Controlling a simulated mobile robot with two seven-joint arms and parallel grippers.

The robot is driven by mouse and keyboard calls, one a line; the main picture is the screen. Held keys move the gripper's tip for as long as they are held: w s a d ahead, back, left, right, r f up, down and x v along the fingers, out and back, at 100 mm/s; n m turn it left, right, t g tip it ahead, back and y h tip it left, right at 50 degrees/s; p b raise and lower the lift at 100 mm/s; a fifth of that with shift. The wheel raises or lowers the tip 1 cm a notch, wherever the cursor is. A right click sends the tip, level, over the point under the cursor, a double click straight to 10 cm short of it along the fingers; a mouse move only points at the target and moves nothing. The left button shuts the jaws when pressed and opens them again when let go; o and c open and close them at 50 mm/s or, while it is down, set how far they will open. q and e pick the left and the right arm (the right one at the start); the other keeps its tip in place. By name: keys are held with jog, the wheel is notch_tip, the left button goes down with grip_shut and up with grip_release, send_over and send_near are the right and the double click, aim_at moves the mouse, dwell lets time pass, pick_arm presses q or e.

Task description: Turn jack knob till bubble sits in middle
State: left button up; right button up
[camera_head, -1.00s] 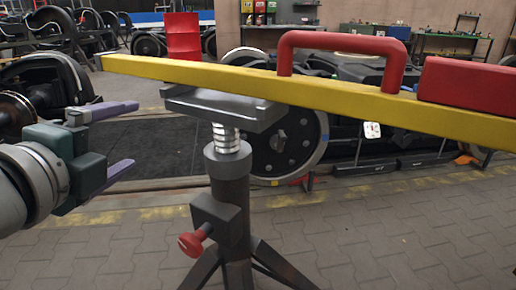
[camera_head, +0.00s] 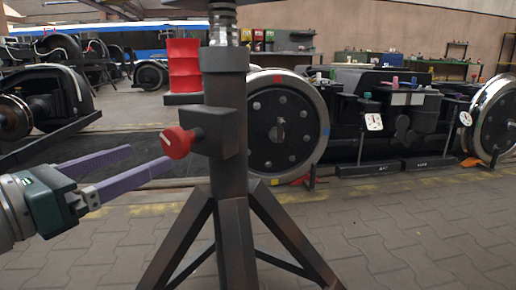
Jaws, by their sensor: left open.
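The jack's red knob (camera_head: 177,142) sticks out to the left of a dark block on the jack stand (camera_head: 226,118). The jack stands upright on tripod legs, with its threaded screw (camera_head: 222,24) at the top edge. My left gripper (camera_head: 151,157) comes in from the left with its two purple fingers apart and nothing between them. Its lower fingertip ends close to the underside of the knob; I cannot tell whether they touch. The other fingertip ends left of the knob. The level and its bubble are out of view. My right gripper is not in view.
A large dark wheel (camera_head: 283,128) with a steel rim stands behind the jack, part of a bogie. A red drum (camera_head: 184,66) stands behind to the left. The jack's legs spread over the paved floor (camera_head: 420,235), which is clear at the front right.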

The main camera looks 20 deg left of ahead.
aim_at(171, 146)
pick_arm(q)
jog(key=w, duration=0.5)
jog(key=w+d, duration=0.1)
jog(key=w, duration=0.2)
jog(key=shift+d+p, duration=0.1)
jog(key=shift+p, duration=0.2)
jog(key=shift+c, duration=0.2)
jog(key=c, duration=1.3)
jog(key=shift+n, duration=0.4)
